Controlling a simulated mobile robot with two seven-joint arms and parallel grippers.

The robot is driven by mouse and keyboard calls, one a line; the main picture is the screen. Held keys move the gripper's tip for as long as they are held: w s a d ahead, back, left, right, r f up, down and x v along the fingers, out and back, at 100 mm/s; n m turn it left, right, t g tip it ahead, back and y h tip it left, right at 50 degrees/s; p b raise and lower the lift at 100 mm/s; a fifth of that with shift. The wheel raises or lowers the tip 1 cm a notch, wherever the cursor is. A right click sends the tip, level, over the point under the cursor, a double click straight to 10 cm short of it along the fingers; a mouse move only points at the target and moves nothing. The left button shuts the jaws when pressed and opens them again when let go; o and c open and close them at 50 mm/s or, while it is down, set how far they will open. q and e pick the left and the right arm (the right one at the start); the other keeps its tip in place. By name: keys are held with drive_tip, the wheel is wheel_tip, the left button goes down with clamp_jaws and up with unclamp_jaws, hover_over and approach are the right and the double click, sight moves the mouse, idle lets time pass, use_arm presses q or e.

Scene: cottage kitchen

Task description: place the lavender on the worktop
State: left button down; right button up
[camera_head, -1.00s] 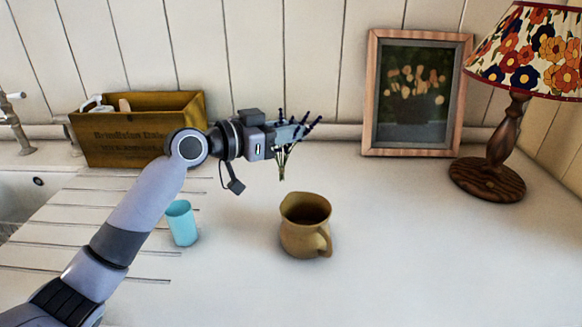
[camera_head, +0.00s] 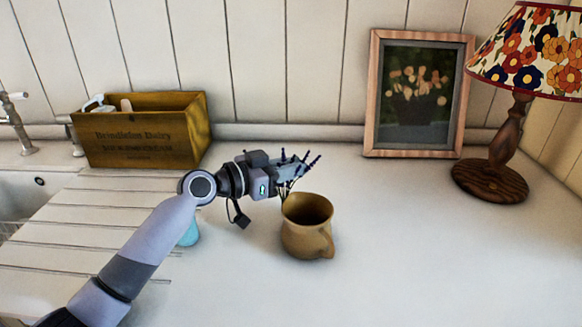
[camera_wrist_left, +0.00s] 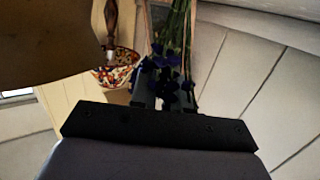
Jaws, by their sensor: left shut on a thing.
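The lavender (camera_head: 313,160) is a small bunch with purple heads and thin green stems. My left gripper (camera_head: 289,170) is shut on it, just behind and left of the brown jug in the head view. The lavender also shows in the left wrist view (camera_wrist_left: 172,62), between the fingers (camera_wrist_left: 166,88), with its stems running up out of the picture. The stem ends are partly hidden behind the jug's rim in the head view. The white worktop (camera_head: 400,240) spreads under and around the gripper. My right gripper is not in view.
The brown jug (camera_head: 303,240) stands close to the left gripper. A blue cup (camera_head: 190,235) is mostly hidden behind my arm. A wooden crate (camera_head: 145,140), a framed picture (camera_head: 417,95) and a lamp (camera_head: 490,178) stand at the back. The worktop's right side is clear.

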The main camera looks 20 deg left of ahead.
use_arm(q)
drive_tip(key=c, duration=1.1)
unclamp_jaws()
drive_tip(key=b+v, duration=0.2)
drive_tip(key=v, duration=1)
drive_tip(key=shift+s, duration=0.1)
